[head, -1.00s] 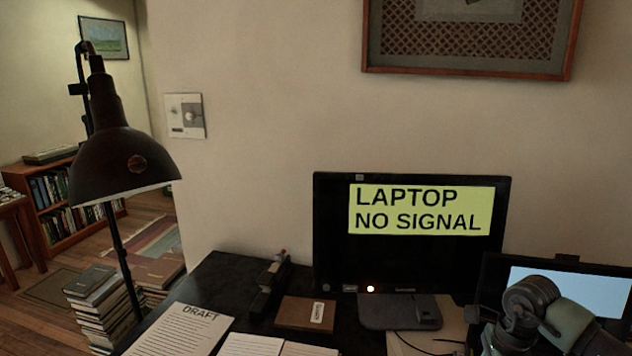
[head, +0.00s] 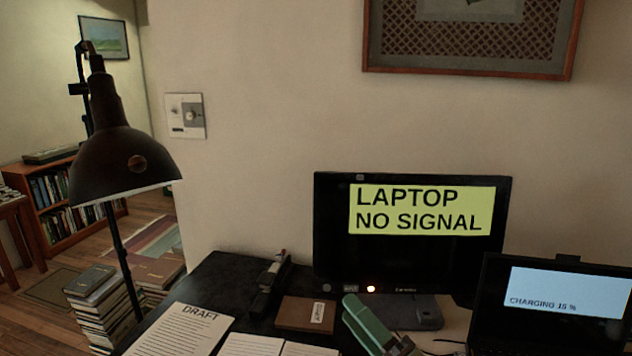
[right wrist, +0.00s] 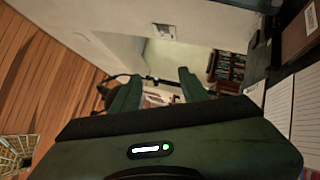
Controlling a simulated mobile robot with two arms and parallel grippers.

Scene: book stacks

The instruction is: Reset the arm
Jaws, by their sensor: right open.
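My right gripper (head: 358,318) shows as a green shape at the bottom of the head view, in front of the monitor's base and right of the brown box. In the right wrist view its two green fingers (right wrist: 157,92) are spread apart with nothing between them. That view is tilted and looks past the desk toward the floor and bookshelf. My left gripper is in neither view.
The black desk (head: 222,280) holds a monitor (head: 330,262) reading "LAPTOP NO SIGNAL", a laptop (head: 545,337) reading "CHARGING 15 %", a brown box (head: 296,312) and papers (head: 180,332). A dark lamp (head: 122,165) and stacked books (head: 98,310) stand left.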

